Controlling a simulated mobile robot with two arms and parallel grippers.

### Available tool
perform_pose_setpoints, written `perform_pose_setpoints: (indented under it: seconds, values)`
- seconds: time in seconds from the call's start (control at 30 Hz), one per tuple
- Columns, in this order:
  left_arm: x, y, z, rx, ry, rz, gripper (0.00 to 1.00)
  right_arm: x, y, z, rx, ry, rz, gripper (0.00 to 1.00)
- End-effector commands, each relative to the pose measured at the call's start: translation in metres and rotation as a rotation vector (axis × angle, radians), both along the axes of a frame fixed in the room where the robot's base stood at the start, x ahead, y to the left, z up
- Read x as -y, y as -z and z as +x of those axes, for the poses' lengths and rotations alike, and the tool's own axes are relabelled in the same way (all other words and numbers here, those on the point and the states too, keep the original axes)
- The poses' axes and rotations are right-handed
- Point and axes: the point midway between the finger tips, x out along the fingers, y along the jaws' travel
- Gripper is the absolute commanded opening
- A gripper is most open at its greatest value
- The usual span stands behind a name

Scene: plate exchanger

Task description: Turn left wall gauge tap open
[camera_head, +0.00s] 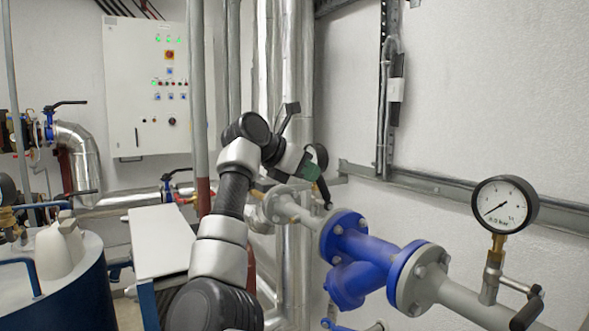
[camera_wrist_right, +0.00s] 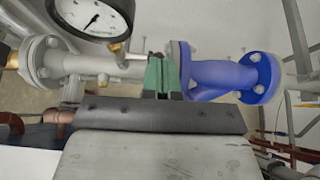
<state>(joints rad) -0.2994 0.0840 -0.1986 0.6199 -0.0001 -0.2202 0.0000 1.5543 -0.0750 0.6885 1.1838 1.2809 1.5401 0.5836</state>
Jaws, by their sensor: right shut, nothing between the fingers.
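The left wall gauge (camera_head: 317,157) is mostly hidden behind my right gripper in the head view; its dark rim shows. In the right wrist view its white dial (camera_wrist_right: 92,15) is cut by the top edge. A dark tap handle (camera_head: 324,192) shows just below the gripper in the head view. My right gripper (camera_head: 307,175) is shut and empty, beside the gauge above the grey pipe. Its green fingers (camera_wrist_right: 162,76) show in front of the pipe in the wrist view; contact with the tap cannot be told. My left gripper is not in view.
The blue strainer (camera_head: 355,250) joins the grey flanged pipe right of the gripper. A second gauge (camera_head: 505,203) with its tap handle (camera_head: 527,309) stands at the right. A control cabinet (camera_head: 146,88) hangs at the back left. Vertical pipes stand behind my arm.

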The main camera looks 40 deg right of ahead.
Motion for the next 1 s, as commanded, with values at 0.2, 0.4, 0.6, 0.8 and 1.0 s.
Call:
perform_pose_setpoints:
  seconds: [0.2,0.4,0.6,0.8,1.0]
  values:
    - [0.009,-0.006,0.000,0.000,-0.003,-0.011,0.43,0.010,-0.002,-0.003,0.002,0.006,0.024,0.00]
    - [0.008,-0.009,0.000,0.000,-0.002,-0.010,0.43,0.016,-0.004,-0.004,0.002,0.007,0.024,0.00]
    - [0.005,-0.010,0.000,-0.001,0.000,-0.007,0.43,0.020,-0.005,-0.005,0.001,0.006,0.024,0.00]
    - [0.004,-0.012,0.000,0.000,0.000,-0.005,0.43,0.024,-0.007,-0.006,0.001,0.007,0.026,0.00]
    - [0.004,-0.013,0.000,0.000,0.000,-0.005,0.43,0.027,-0.007,-0.007,0.000,0.008,0.027,0.00]
